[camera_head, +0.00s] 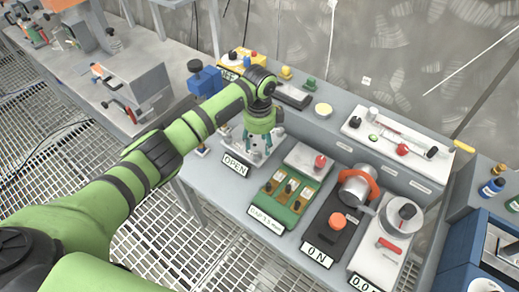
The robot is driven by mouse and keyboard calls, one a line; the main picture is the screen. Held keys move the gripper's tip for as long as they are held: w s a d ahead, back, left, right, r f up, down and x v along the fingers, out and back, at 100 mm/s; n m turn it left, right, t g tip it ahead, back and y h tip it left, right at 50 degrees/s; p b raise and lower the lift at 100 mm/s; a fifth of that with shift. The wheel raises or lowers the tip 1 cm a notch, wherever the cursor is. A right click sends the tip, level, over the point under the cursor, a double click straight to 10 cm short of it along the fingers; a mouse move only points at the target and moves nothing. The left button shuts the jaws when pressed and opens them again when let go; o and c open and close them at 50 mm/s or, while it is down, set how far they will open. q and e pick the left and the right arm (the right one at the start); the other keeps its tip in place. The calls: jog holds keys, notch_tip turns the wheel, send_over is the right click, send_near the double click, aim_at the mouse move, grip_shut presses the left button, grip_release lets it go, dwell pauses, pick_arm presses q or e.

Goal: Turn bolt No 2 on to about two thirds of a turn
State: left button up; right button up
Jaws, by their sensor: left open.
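My green left arm reaches in from the left, and my left gripper (261,153) points down over a light grey plate (234,136) on the bench. The gripper is open, with its dark fingers spread low over the plate. Small metal parts show around the fingers, but I cannot tell which of them is bolt No 2. The gripper hides much of the plate. A sign reading OPEN (235,165) stands at the plate's front edge. My right gripper is not in view.
Right of the plate are a green block with brass parts (284,195), an orange knob (337,221) by an ON sign (317,250), and a cylinder with an orange band (357,186). A blue device (205,81) stands behind left. Grating floor lies in front.

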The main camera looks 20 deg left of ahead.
aim_at(260, 154)
pick_arm(q)
notch_tip(260, 154, up, 7)
jog(key=shift+d, duration=0.15)
dwell(0.4)
